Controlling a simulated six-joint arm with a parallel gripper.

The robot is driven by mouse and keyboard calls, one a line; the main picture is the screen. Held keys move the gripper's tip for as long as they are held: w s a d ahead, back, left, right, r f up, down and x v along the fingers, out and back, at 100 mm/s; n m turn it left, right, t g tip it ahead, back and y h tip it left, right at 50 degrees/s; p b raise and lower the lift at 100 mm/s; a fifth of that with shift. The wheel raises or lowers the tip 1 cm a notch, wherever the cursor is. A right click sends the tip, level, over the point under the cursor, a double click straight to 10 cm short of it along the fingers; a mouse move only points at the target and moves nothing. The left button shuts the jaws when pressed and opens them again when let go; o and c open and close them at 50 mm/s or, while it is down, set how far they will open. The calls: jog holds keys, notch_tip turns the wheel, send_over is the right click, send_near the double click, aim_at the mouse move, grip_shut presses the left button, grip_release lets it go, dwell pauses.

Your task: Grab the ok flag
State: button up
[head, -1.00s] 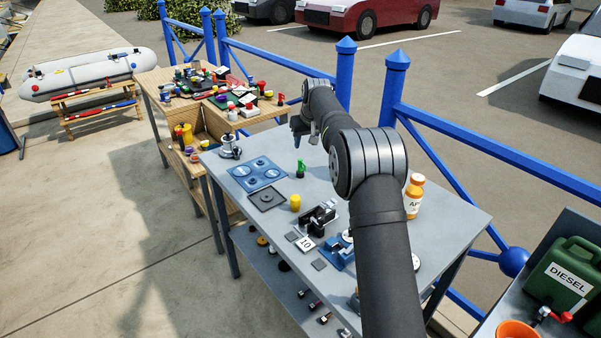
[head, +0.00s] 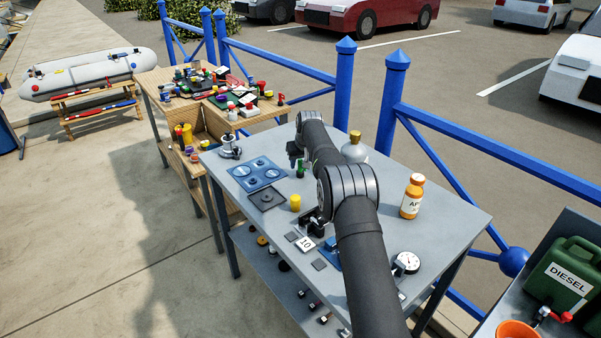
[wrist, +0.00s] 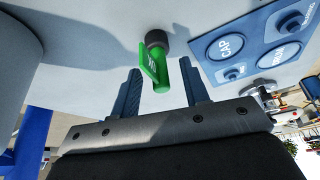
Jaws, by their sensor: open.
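The ok flag is a small green piece on a dark round base, and in the head view the green piece (head: 300,169) stands on the grey table, partly beside my arm. In the wrist view the green flag (wrist: 161,77) points toward the camera, with small unreadable white marks on its flat tab. My gripper (wrist: 159,66) is open, with one finger on each side of the flag and a visible gap to both. In the head view my gripper (head: 294,153) is just above and left of the flag, mostly hidden by the wrist.
A yellow cylinder (head: 295,203) stands in front. A white bottle with a gold cap (head: 354,152) and an orange bottle (head: 412,197) stand right of my arm. A blue railing (head: 387,110) runs behind.

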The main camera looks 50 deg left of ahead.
jog(key=shift+a+f, duration=0.15)
jog(key=shift+f, duration=0.25)
grip_shut()
